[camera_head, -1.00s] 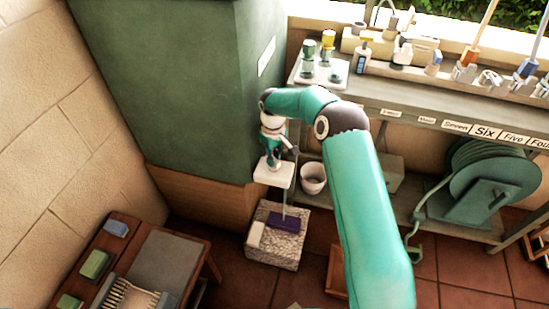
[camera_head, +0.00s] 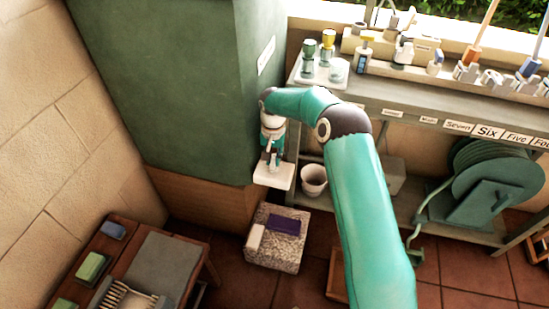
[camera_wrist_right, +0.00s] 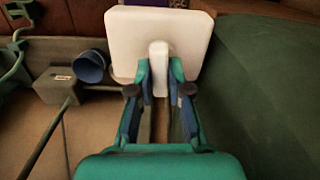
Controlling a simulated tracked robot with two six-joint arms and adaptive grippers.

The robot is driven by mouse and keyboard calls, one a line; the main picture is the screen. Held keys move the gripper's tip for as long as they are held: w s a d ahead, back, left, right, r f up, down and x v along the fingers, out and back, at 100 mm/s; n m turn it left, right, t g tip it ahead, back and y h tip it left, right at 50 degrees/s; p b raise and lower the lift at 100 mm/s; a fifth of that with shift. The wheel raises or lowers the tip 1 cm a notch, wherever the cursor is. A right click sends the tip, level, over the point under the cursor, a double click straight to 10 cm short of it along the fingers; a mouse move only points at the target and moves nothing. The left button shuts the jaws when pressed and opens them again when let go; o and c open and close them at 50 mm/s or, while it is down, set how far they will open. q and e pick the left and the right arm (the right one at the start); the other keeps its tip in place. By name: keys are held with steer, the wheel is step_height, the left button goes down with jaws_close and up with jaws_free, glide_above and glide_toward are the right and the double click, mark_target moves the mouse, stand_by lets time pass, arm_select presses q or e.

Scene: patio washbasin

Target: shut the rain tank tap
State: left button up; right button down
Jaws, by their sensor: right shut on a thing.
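The big green rain tank (camera_head: 165,80) stands at the back left. A white square plate (camera_head: 272,178) sits low at its right corner, and a short white tap lever (camera_wrist_right: 159,52) shows against the plate (camera_wrist_right: 125,45) in the right wrist view. My right gripper (camera_head: 271,165) reaches down to it from above. In the right wrist view both fingers of the gripper (camera_wrist_right: 160,78) close on the lever from either side. The tap's spout is hidden. No stream shows below the plate. My left gripper is out of view.
A speckled stone block (camera_head: 272,258) with a purple item (camera_head: 285,225) stands below the tap. A white pot (camera_head: 313,180) sits right of it, under the bench (camera_head: 400,97). A hose reel (camera_head: 485,185) stands further right. A wooden table (camera_head: 140,265) is at front left.

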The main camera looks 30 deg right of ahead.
mark_target(273, 159)
steer(key=shift+w+r+m, duration=0.1)
steer(key=shift+w+m, duration=0.05)
steer(key=shift+m, duration=0.35)
steer(key=c, duration=1.1)
jaws_free()
steer(key=shift+c, duration=0.2)
steer(key=shift+o, duration=0.2)
step_height(273, 159, up, 12)
